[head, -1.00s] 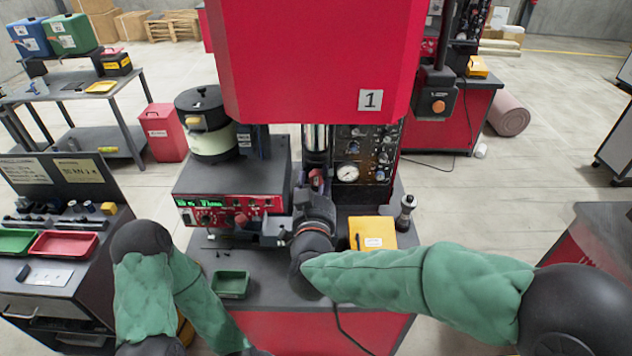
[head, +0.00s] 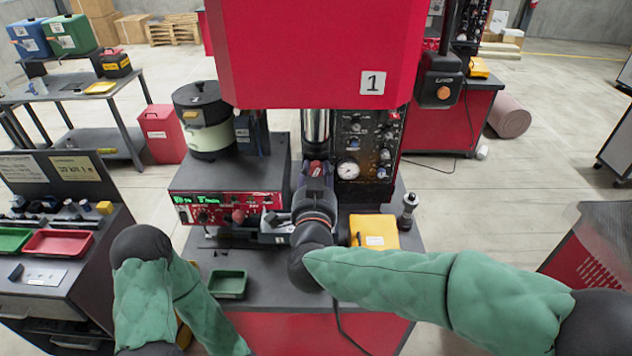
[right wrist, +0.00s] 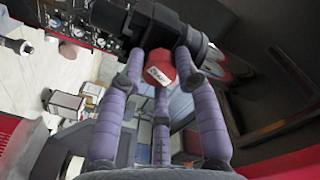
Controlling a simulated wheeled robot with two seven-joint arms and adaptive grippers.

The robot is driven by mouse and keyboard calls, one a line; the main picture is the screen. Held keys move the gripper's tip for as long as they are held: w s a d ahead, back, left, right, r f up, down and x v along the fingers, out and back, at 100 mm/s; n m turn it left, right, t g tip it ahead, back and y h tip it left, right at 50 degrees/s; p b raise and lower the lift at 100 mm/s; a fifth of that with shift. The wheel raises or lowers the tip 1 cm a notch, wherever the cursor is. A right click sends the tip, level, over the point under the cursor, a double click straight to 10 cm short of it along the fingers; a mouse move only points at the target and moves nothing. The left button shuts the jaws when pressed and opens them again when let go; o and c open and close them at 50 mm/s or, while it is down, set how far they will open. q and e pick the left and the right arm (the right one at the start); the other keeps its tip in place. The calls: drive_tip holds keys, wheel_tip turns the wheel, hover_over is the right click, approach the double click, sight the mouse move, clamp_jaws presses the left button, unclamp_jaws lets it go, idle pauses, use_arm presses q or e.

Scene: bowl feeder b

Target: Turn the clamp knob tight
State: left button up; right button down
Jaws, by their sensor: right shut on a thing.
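The clamp knob (right wrist: 158,70) is red with a small white label and sits between my right gripper's purple fingers in the right wrist view. In the head view the red knob (head: 317,168) shows just beyond the fingers, in front of the metal column under the machine's red head. My right gripper (head: 317,180) is shut on the knob; the exact finger contacts are partly hidden. A dark clamp body lies behind the knob in the right wrist view. My left gripper is below the picture edge; only its green-sleeved arm shows.
The red machine head (head: 320,55) marked 1 hangs above my right gripper. A control box (head: 228,205) with a green display stands left, a yellow box (head: 375,232) right. A green tray (head: 228,284) lies on the bench near my left arm. A gauge panel (head: 362,150) stands behind.

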drive_tip(key=m+b, duration=0.6)
drive_tip(key=m, duration=0.1)
drive_tip(key=m+b, duration=0.3)
drive_tip(key=m, duration=0.1)
drive_tip(key=shift+y, duration=0.3)
drive_tip(key=shift+m+b, duration=0.75)
drive_tip(key=shift+m, duration=0.35)
drive_tip(key=shift+r, duration=0.1)
drive_tip(key=c, duration=0.9)
unclamp_jaws()
drive_tip(key=s, duration=1.2)
drive_tip(key=shift+r, duration=0.15)
